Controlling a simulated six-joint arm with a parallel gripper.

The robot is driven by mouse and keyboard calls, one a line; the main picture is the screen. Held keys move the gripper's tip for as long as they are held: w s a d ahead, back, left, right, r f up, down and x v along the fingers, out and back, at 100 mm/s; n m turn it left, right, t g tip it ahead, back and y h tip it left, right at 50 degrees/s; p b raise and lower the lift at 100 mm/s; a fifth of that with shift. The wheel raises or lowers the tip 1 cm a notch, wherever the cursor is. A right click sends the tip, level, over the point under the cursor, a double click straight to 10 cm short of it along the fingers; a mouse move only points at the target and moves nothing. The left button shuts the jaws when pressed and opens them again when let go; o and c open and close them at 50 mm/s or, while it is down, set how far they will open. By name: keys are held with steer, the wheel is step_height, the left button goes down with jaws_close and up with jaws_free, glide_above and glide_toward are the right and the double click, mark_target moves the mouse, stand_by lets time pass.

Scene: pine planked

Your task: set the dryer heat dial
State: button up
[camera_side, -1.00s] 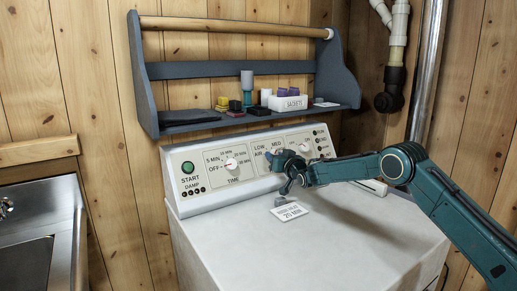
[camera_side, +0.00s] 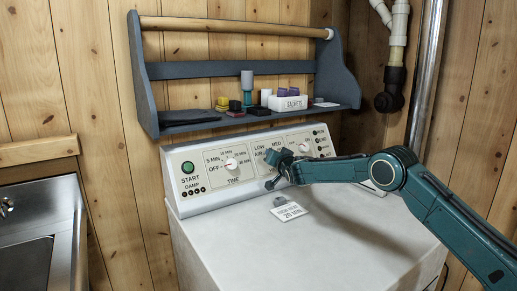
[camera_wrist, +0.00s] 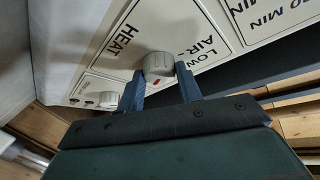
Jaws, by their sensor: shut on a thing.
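The heat dial (camera_wrist: 158,64) is a pale round knob on the dryer's light control panel (camera_side: 203,185), beside the printed word HEAT. My gripper (camera_wrist: 160,77) has its two dark blue fingers on either side of the dial and is shut on it. A small red mark shows on the panel or dial edge between the fingers. In the side view my gripper (camera_side: 271,157) is against the panel below the LOW, AIR and MED labels and hides the dial. Which setting the dial points to cannot be told.
The time dial (camera_side: 231,163) is left of my gripper, and another dial (camera_side: 304,147) is to its right. A card reading 20 MIN (camera_side: 290,211) lies on the dryer top (camera_side: 330,240). A blue shelf (camera_side: 195,126) with small items hangs above the panel.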

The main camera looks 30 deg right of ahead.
steer(key=o, duration=1)
steer(key=shift+s, duration=0.15)
steer(key=v, duration=1.3)
steer(key=shift+s, duration=0.25)
steer(key=shift+a, duration=0.1)
